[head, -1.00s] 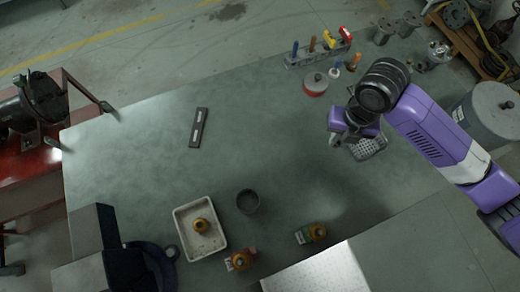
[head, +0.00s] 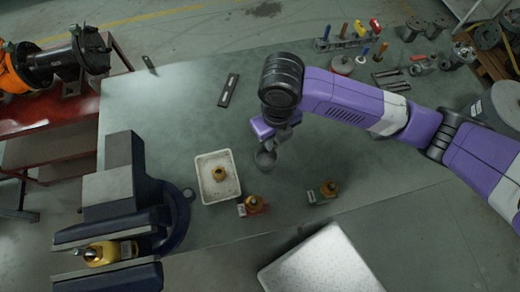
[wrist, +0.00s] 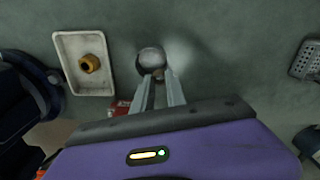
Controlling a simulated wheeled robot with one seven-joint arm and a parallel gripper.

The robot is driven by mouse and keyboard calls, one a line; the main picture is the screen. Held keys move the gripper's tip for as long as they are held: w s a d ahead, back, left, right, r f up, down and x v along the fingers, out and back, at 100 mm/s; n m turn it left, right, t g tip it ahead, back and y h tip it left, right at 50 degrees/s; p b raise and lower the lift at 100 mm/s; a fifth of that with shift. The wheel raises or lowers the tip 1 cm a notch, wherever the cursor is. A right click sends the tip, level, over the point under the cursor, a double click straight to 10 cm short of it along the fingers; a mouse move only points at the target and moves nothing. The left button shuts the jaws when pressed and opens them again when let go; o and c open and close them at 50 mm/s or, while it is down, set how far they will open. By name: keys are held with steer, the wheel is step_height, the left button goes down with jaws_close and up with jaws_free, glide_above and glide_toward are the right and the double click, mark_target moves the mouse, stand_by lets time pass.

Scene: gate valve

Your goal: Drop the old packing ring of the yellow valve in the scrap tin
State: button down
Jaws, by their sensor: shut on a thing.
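The yellow valve (head: 100,253) is clamped in the blue vise (head: 150,205) at the lower left of the head view. The dark round scrap tin (head: 265,159) stands on the bench, right of a white tray; it shows in the wrist view (wrist: 151,60) just beyond my fingertips. My gripper (wrist: 159,76) is over the tin's near side, pointing down at the bench. Its fingers are nearly together on a small brownish thing (wrist: 158,74), too small to make out as the packing ring. In the head view my wrist hides the fingertips and part of the tin.
The white tray (head: 203,184) holds a brass-coloured part (head: 219,174). A tool rack (head: 340,43) is at the back.

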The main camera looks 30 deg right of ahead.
steer(key=shift+f+b, duration=1.85)
steer(key=shift+f, duration=1.15)
steer(key=c, duration=1.3)
jaws_free()
steer(key=shift+r, duration=0.15)
step_height(320, 180, up, 8)
steer(key=shift+f+b, duration=0.2)
steer(key=shift+b, duration=0.2)
